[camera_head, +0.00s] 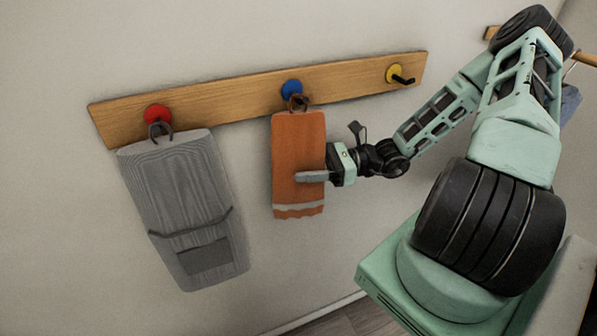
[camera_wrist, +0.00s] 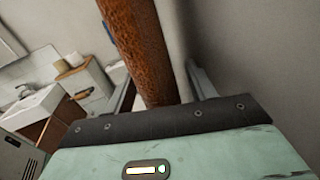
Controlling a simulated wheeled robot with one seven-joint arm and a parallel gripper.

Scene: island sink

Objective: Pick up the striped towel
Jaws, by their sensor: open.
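The orange towel (camera_head: 298,145) with a pale stripe near its lower edge hangs by a loop from the blue peg (camera_head: 291,88). My gripper (camera_head: 311,177) is at the towel's right side, at its lower half, with one finger showing across the towel's front. In the wrist view, the rust-coloured towel (camera_wrist: 140,45) is edge-on and runs between the two open fingers of my gripper (camera_wrist: 160,90). The fingers look apart from the towel there, one on each side. The finger behind the towel is hidden in the head view.
A wooden rack (camera_head: 225,99) runs along the wall. A grey cloth (camera_head: 185,200) hangs from its red peg (camera_head: 157,113), left of the orange towel. The yellow peg (camera_head: 395,75) is bare. The wrist view shows a white sink (camera_wrist: 35,105) far off at left.

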